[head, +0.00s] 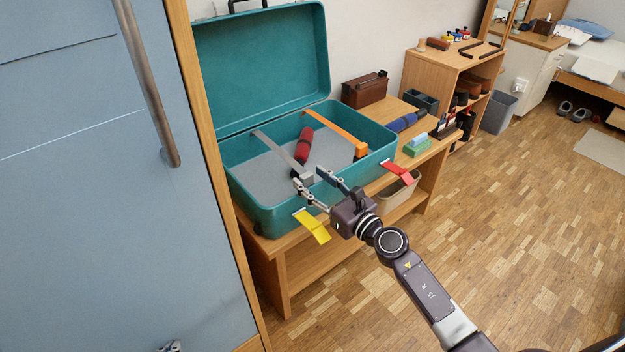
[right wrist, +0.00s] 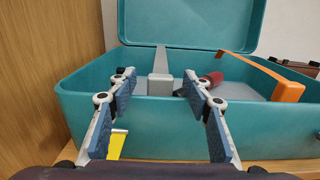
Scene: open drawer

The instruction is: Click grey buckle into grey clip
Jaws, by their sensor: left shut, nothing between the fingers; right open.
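The grey buckle (right wrist: 160,84) is a pale block at the end of a grey strap (head: 277,152), which runs down inside the open teal suitcase (head: 270,218). In the head view my right gripper (head: 309,179) is open at the suitcase's front wall. In the right wrist view its fingers (right wrist: 157,80) stand wide apart, one on each side of the buckle, with gaps; I cannot tell whether the fingertips reach it. I cannot make out the grey clip. My left gripper (head: 170,346) is shut and empty, cut off at the bottom edge of the head view.
An orange strap with an orange buckle (head: 361,150) and a red roll (head: 303,145) are inside the suitcase. A yellow latch (head: 312,226) and a red latch (head: 398,172) stick out in front. A blue-grey cabinet (head: 95,180) stands close at left.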

